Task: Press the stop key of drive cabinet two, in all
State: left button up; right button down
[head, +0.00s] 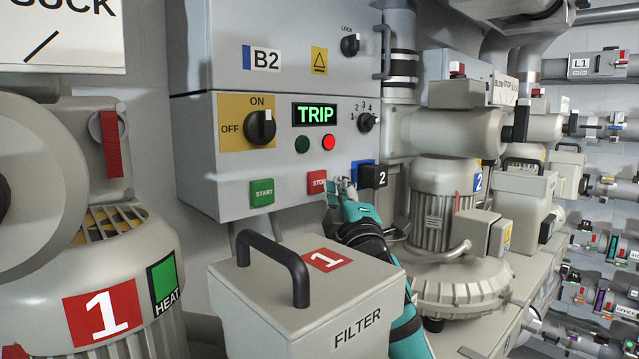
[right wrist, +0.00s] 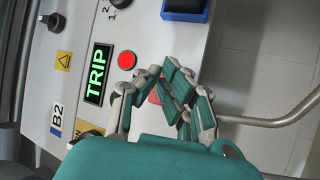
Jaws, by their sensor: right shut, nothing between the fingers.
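The grey drive cabinet (head: 235,180) carries a B2 label and a lit green TRIP display, which also shows in the right wrist view (right wrist: 98,73). Its red stop key (head: 317,182) sits low on the front face, right of the green START key (head: 262,193). My right gripper (head: 343,186) is shut and empty, its fingertips just right of the stop key and overlapping its right edge in the picture. In the right wrist view the fingers (right wrist: 160,82) largely hide the red key (right wrist: 154,98). Whether they touch it I cannot tell. My left gripper is not in view.
A red lamp (head: 328,142) is lit above the stop key. An ON/OFF knob (head: 260,127) is at upper left. A filter box (head: 300,262) with a black handle (head: 273,262) stands below.

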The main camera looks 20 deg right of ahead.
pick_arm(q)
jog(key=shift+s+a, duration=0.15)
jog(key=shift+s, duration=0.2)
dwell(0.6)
pick_arm(e)
jog(key=shift+w, duration=0.15)
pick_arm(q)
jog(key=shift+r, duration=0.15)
pick_arm(e)
jog(key=shift+w+a, duration=0.15)
jog(key=shift+w, duration=0.1)
pick_arm(q)
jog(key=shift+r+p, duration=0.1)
jog(key=shift+p, duration=0.2)
pick_arm(e)
jog(key=shift+w+a, duration=0.15)
jog(key=shift+w, duration=0.2)
jog(key=shift+s, duration=0.1)
dwell(0.5)
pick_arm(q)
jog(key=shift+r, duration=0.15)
pick_arm(e)
jog(key=shift+s+d, duration=0.3)
jog(key=shift+s, duration=0.35)
